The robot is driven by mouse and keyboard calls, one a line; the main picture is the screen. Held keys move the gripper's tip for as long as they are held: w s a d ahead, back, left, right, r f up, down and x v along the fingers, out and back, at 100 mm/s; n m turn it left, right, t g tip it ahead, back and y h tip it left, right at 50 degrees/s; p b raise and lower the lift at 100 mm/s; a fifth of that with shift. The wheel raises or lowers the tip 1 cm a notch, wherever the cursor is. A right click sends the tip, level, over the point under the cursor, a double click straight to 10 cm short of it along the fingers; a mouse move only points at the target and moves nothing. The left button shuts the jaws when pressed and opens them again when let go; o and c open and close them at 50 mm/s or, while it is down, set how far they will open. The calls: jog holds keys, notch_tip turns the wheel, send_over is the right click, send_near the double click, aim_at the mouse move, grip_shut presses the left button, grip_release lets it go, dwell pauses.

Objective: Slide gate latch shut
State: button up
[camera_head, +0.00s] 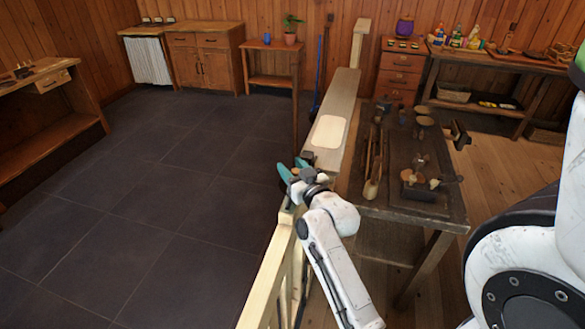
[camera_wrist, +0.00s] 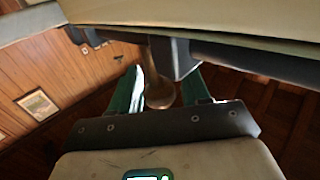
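The gate (camera_head: 262,290) is a pale wooden rail frame running from the lower middle of the head view up towards a wider ledge. Dark latch hardware (camera_head: 308,155) sits where the gate meets the ledge. In the wrist view a dark metal block (camera_wrist: 178,58) hangs under a wooden rail, with a brownish rounded knob (camera_wrist: 161,88) beside it. My gripper (camera_head: 294,169) is at the latch, its teal fingers apart. In the wrist view the fingers (camera_wrist: 166,92) stand on either side of the knob; firm contact is not clear. The bolt's position is hidden.
A wooden ledge (camera_head: 340,95) with a pale panel runs from the latch to a post (camera_head: 361,40). Right of it stands a dark workbench (camera_head: 440,205) with tools and turned pieces. Open tiled floor (camera_head: 150,220) lies to the left, with cabinets at the back.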

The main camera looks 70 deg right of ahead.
grip_shut()
jog(key=shift+d, duration=0.1)
dwell(0.3)
jog(key=shift+d+f+b, duration=0.15)
jog(key=shift+d+b, duration=0.15)
jog(key=shift+b, duration=0.25)
jog(key=d+b, duration=0.3)
jog(key=shift+w+f, duration=0.1)
jog(key=shift+w, duration=0.05)
jog(key=shift+d+b, duration=0.35)
jog(key=shift+d, duration=0.1)
jog(key=shift+r, duration=0.25)
jog(key=shift+d, duration=0.1)
